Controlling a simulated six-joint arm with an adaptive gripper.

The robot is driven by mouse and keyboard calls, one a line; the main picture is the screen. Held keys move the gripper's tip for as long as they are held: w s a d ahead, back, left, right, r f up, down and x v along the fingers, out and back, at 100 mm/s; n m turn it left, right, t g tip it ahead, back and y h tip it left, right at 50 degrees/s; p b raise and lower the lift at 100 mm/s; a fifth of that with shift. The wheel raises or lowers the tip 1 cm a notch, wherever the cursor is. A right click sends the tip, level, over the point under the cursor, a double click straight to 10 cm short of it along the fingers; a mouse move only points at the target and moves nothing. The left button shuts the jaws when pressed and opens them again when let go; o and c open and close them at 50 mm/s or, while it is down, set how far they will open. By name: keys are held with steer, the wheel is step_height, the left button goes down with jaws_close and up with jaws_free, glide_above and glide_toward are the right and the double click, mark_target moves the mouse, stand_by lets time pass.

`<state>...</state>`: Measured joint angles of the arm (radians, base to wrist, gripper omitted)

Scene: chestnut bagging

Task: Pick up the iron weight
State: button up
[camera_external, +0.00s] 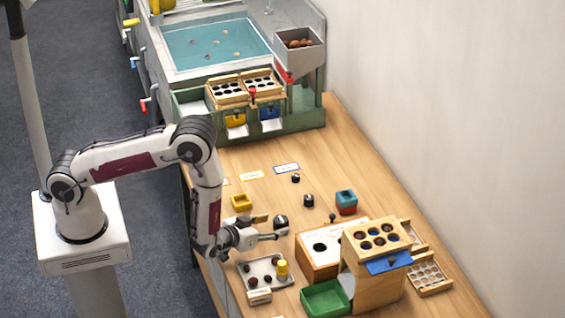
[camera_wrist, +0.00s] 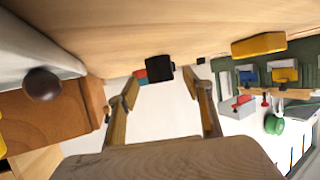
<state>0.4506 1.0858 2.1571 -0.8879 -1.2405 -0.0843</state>
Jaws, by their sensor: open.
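Several black weights stand on the wooden table in the external view: the nearest and largest (camera_external: 281,221), a middle one (camera_external: 309,201) and a small one (camera_external: 296,178). Which of them is iron is not marked. My gripper (camera_external: 274,228) is open and low over the table, its fingers either side of the line to the nearest weight. In the wrist view a black weight (camera_wrist: 159,68) shows between the open fingertips (camera_wrist: 165,76), seemingly just beyond them. A smaller black piece (camera_wrist: 201,61) sits to its right. I cannot tell whether the fingers touch anything.
A wooden box (camera_external: 320,265), a holed stand (camera_external: 362,270) and a green bin (camera_external: 325,297) are at front right. A yellow block (camera_external: 241,201) and a blue-and-red block (camera_external: 346,200) flank the weights.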

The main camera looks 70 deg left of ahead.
mark_target(279, 222)
steer(key=w, duration=0.1)
steer(key=w+a, duration=0.1)
steer(key=shift+w+a+f, duration=0.1)
steer(key=shift+w+a, duration=0.1)
steer(key=shift+w, duration=0.1)
steer(key=shift+w+a+f, duration=0.3)
steer(key=shift+w, duration=0.3)
jaws_close()
